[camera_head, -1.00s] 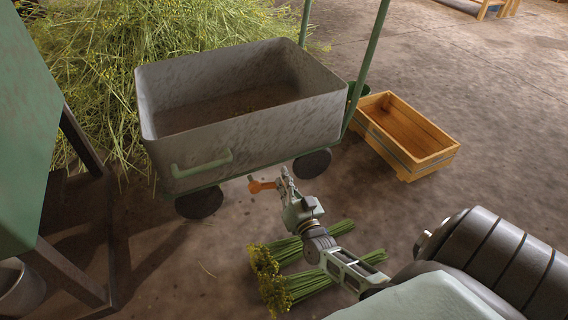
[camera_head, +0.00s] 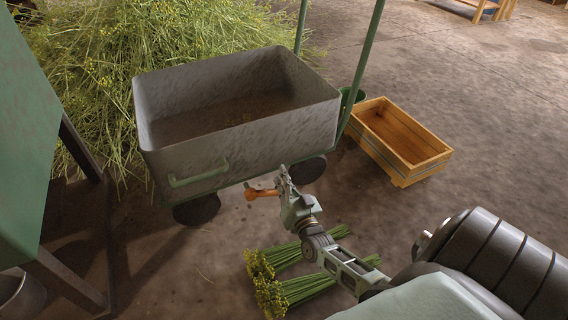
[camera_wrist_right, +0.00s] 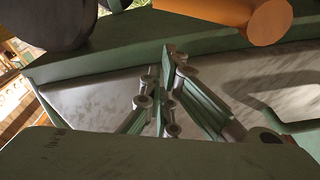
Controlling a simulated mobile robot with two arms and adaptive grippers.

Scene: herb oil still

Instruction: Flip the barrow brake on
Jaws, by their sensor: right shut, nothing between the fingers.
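The barrow (camera_head: 240,131) is a worn grey tub on a green frame with dark wheels. Its orange brake lever (camera_head: 262,192) sticks out low at the near side, between the wheels. The lever's orange end (camera_wrist_right: 268,22) also shows at the top right in the right wrist view. My right gripper (camera_head: 282,170) is shut and empty, just right of the lever in the head view. In the wrist view its closed fingertips (camera_wrist_right: 168,52) are at the barrow's green frame edge, apart from the orange end; contact with the frame cannot be told. My left gripper is not in view.
A green handle (camera_head: 198,174) is on the barrow's near wall. Tied herb bundles (camera_head: 305,285) lie on the floor below my right arm. A wooden crate (camera_head: 400,142) stands right of the barrow, and a herb heap (camera_head: 85,85) behind it. Floor at far right is open.

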